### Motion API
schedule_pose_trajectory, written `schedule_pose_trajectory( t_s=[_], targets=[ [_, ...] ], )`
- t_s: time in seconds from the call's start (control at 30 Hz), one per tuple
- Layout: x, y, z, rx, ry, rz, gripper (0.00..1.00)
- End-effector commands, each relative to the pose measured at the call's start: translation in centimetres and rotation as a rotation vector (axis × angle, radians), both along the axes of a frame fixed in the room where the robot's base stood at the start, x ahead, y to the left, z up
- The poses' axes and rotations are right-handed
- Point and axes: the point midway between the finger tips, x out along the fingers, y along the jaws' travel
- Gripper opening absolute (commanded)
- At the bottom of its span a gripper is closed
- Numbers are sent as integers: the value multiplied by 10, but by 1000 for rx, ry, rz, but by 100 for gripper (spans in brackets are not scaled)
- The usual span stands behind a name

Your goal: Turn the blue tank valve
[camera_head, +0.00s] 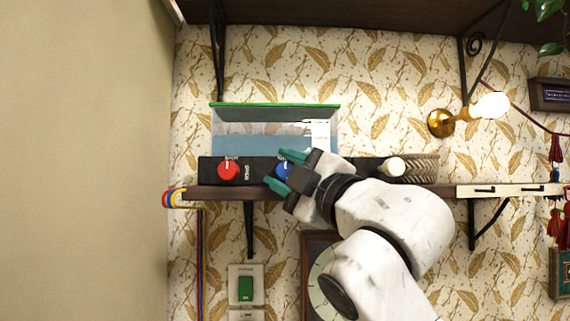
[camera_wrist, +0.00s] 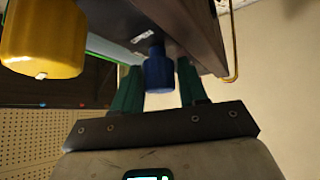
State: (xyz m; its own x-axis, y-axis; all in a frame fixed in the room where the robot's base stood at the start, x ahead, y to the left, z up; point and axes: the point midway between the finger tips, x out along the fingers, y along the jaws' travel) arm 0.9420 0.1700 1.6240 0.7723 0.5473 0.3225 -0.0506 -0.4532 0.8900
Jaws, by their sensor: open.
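The blue tank valve (camera_head: 284,170) is a round knob on the front of a dark panel on the shelf, partly hidden by my gripper in the head view. My gripper (camera_head: 277,167) is open, with one green finger above the valve and the other below it. In the wrist view the blue valve (camera_wrist: 158,72) sits between the two green fingers of my gripper (camera_wrist: 158,66). I cannot tell whether either finger touches it. A clear tank (camera_head: 235,128) with a green top edge and bluish lower part stands behind the panel.
A red knob (camera_head: 228,170) is on the same panel to the left. A large yellow cylinder (camera_wrist: 43,38) is close at the left in the wrist view. A brass wall lamp (camera_head: 441,122) and a woven basket (camera_head: 424,168) are at the right. The shelf (camera_head: 222,194) runs beneath the panel.

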Motion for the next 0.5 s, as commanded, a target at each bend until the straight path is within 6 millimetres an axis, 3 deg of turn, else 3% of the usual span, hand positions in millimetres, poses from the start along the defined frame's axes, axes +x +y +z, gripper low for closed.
schedule_pose_trajectory(
  t_s=[0.27,0.5],
  targets=[
    [1,1,0,0,0,0,42],
    [1,1,0,0,0,0,19]
  ],
)
